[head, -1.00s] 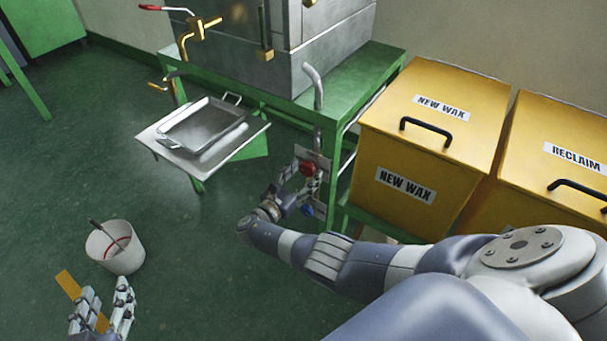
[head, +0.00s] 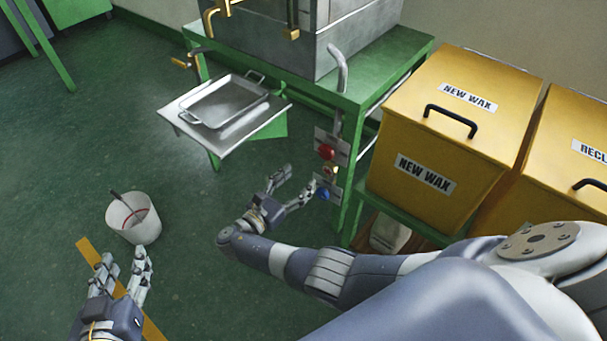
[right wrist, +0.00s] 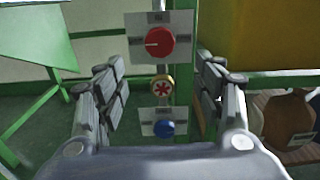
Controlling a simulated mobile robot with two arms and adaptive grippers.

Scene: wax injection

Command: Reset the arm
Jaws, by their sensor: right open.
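My right gripper (head: 291,193) is open and empty in front of the control panel, left of the yellow boxes. In the right wrist view its two fingers (right wrist: 162,100) stand apart on either side of the panel. The panel carries a red knob (right wrist: 152,45), a yellow button with a red mark (right wrist: 161,88) and a blue button (right wrist: 164,129). The red knob also shows in the head view (head: 326,151). I see no contact with the controls. My left gripper (head: 123,268) is at the lower left, fingers apart, over a tan strip on the floor.
A white bucket (head: 134,217) holding a stick stands near my left gripper. A metal tray (head: 225,101) rests on a shelf beside the green stand (head: 385,62). Yellow boxes (head: 456,122) stand at the right. Green floor lies open at the left.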

